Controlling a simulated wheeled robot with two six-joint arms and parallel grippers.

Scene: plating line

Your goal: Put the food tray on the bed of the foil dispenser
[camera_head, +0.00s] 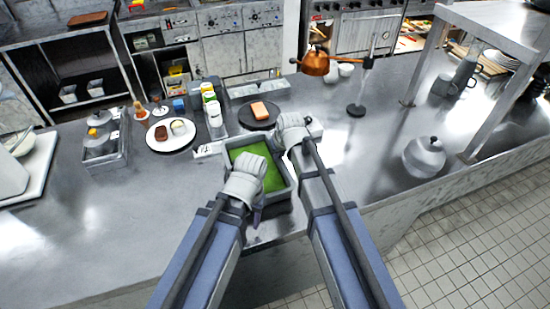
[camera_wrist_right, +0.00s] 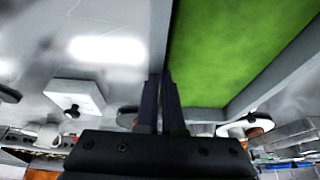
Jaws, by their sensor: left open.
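The food tray (camera_head: 287,193) is a grey rectangular tray with a flat green filling, near the counter's front edge in the head view. Its filling (camera_wrist_right: 225,45) and near wall fill the upper right of the right wrist view. My left gripper (camera_head: 258,203) is open at the tray's near side, and its fingers are partly hidden. My right gripper (camera_wrist_right: 164,100) is at the tray's right side wall, with its fingers close together on the wall. The foil dispenser cannot be told for sure; a white block with a dark knob (camera_wrist_right: 75,95) stands beside the tray.
Bottles (camera_head: 212,108) and a white plate (camera_head: 171,135) stand to the left. Bare counter lies at left front.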

